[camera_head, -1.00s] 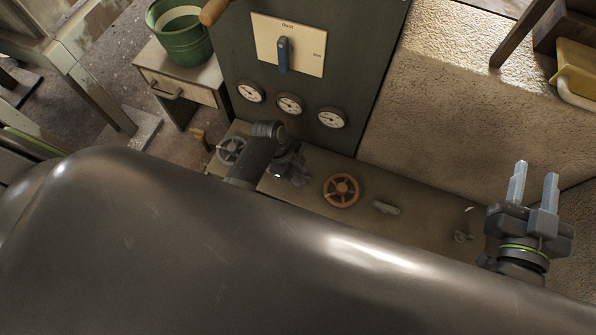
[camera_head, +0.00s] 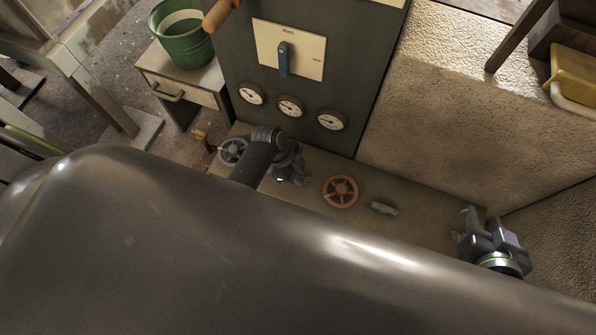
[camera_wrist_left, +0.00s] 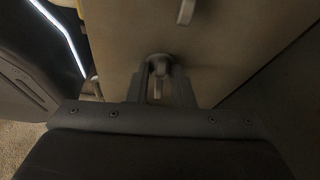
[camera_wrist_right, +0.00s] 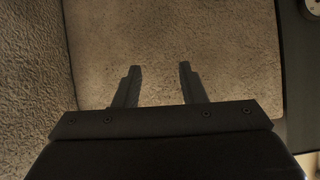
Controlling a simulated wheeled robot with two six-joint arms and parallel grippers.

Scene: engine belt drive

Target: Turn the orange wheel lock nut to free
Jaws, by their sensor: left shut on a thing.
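The orange wheel (camera_head: 341,191) lies on the tan ledge in the head view, its spokes and rim clear of both grippers. My left gripper (camera_head: 294,178) is low over the ledge, just left of the orange wheel. In the left wrist view its fingers (camera_wrist_left: 160,80) are shut on a small grey part (camera_wrist_left: 159,64) standing out from the tan surface. I cannot tell for sure that this part is the lock nut. My right gripper (camera_head: 487,232) is at the right end of the ledge; in the right wrist view its fingers (camera_wrist_right: 160,72) are apart and empty.
A grey lever (camera_head: 384,208) lies right of the orange wheel. A grey wheel (camera_head: 232,150) is partly behind my left arm. A dark panel (camera_head: 370,60) with gauges and a blue handle (camera_head: 283,58) stands behind. A large dark tank (camera_head: 230,240) fills the front.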

